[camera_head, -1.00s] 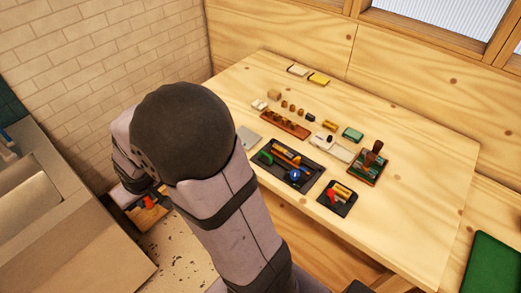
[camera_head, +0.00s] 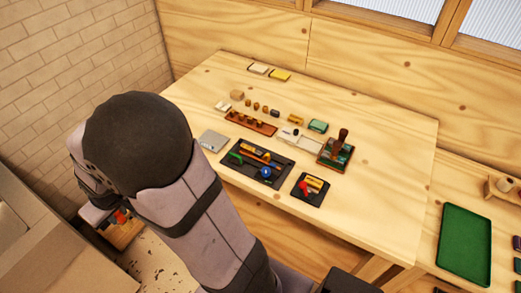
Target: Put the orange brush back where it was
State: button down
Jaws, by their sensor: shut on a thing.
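My gripper (camera_head: 112,217) is at the lower left, mostly hidden behind my own arm. It is shut on a small orange-red thing (camera_head: 122,216), which I take to be the orange brush; only a bit of it shows. Below it is a light wooden surface (camera_head: 122,236), and I cannot tell if they touch. On the wooden table (camera_head: 385,165), well to the right, a black tray (camera_head: 231,173) holds a green piece, a long orange piece (camera_head: 258,154) and a blue round piece (camera_head: 265,172).
A smaller black tray (camera_head: 300,197) holds yellow and red pieces. A brown rack (camera_head: 250,122), a grey plate (camera_head: 213,140) and a dark-handled stamp on a green-brown base (camera_head: 333,152) stand nearby. A green tray (camera_head: 465,243) is at the right. The table's right part is clear.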

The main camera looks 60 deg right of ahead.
jog(key=s+d+m+g+h+b, duration=0.2)
jog(key=d+m, duration=0.8)
jog(key=d, duration=2.3)
jog(key=s+d+m+g+h+b, duration=0.3)
jog(key=s+d+m+b, duration=0.35)
jog(key=s+d, duration=1.55)
jog(key=shift+m, duration=0.65)
jog(key=shift+w+d+f+p, duration=0.15)
jog(key=shift+f+p, duration=0.7)
jog(key=shift+f, duration=0.6)
jog(key=shift+w+f+p, duration=0.2)
jog(key=shift+f+p, duration=0.65)
jog(key=shift+f, duration=0.6)
jog(key=shift+w+d+f+p, duration=0.15)
jog(key=shift+f+p, duration=0.7)
jog(key=shift+f, duration=0.9)
jog(key=shift+f, duration=0.1)
